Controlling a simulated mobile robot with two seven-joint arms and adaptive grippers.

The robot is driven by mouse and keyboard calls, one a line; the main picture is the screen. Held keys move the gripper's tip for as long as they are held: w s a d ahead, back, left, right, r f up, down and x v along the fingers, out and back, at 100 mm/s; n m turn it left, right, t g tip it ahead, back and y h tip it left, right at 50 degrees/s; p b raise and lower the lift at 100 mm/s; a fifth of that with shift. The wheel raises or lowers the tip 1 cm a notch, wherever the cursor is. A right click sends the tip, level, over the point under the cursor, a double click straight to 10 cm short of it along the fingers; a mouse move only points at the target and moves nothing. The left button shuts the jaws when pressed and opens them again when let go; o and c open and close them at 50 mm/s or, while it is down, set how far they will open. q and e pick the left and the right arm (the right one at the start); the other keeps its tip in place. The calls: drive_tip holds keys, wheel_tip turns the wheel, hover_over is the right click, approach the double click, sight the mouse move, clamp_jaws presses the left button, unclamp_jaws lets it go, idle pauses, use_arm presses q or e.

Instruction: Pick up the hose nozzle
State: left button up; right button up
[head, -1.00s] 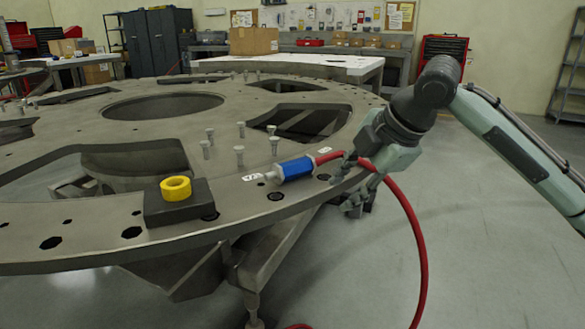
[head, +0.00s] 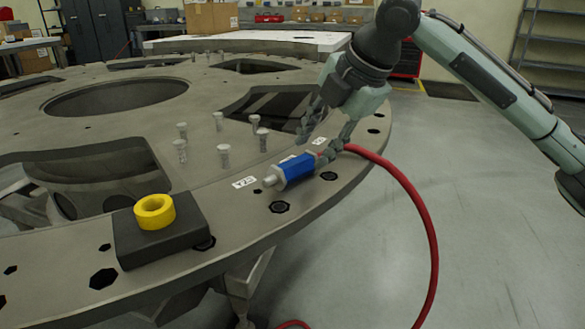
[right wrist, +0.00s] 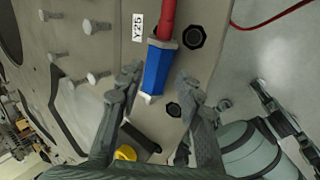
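The hose nozzle (head: 294,168) has a blue body, a pale tip and a red hose at its rear. It lies on the grey turret plate (head: 228,208), its tip towards the lower left. My right gripper (head: 314,146) is open and empty at the hose end of the nozzle, one finger on each side in the head view. In the right wrist view the nozzle (right wrist: 157,68) shows between and beyond the open fingers (right wrist: 160,80). Contact cannot be told. What looks like my left gripper shows small at the right of the wrist view; its state is unclear.
A yellow ring (head: 154,212) sits on a dark block (head: 182,236) left of the nozzle. Several upright bolts (head: 224,156) stand behind it. The red hose (head: 424,218) runs over the plate's edge and down. The plate has large cutouts and small holes.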

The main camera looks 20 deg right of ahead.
sight(304, 161)
drive_tip(key=x, duration=0.5)
drive_tip(key=shift+r, duration=0.1)
clamp_jaws()
